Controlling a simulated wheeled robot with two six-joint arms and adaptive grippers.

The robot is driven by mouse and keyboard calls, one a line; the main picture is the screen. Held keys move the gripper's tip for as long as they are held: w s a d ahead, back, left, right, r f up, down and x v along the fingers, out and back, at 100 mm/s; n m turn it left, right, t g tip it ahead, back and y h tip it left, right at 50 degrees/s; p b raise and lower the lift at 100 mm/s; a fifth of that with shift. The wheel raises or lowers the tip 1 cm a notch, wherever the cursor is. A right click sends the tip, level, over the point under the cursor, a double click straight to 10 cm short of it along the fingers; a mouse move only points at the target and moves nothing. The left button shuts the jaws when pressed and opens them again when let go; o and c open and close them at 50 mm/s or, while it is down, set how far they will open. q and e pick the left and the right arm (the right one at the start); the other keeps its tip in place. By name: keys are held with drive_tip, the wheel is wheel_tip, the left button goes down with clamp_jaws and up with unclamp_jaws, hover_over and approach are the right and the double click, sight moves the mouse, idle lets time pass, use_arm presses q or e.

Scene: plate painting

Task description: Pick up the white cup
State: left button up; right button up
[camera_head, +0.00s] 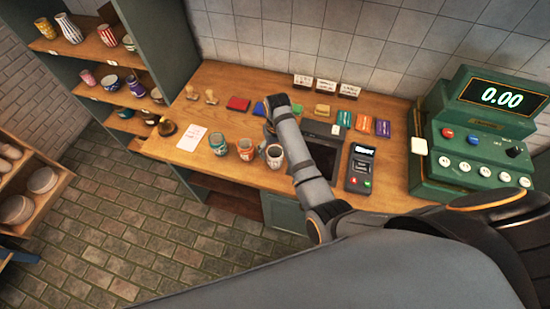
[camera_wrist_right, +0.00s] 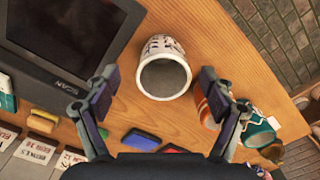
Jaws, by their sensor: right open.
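The white cup (camera_head: 274,156) with dark markings stands on the wooden counter, just left of my right forearm in the head view. In the right wrist view the white cup (camera_wrist_right: 165,72) is seen from above at an angle, its round opening facing the camera. My right gripper (camera_wrist_right: 158,80) is open, with one finger to each side of the cup in that picture and nothing held. Its fingers cannot be made out in the head view. I cannot tell how far the fingers are above the cup. My left gripper is not in view.
An orange-patterned cup (camera_head: 245,149) and a teal cup (camera_head: 218,145) stand left of the white one. A card terminal (camera_head: 361,168), a dark scanner (camera_wrist_right: 65,45) and a green register (camera_head: 470,150) are to the right. A paper sheet (camera_head: 192,137) lies at left.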

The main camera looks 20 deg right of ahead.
drive_tip(key=shift+w+f, duration=0.1)
drive_tip(key=shift+f, duration=0.05)
drive_tip(key=f, duration=0.4)
drive_tip(key=shift+a+f, duration=0.2)
drive_tip(key=shift+f, duration=0.3)
drive_tip(key=c, duration=1.4)
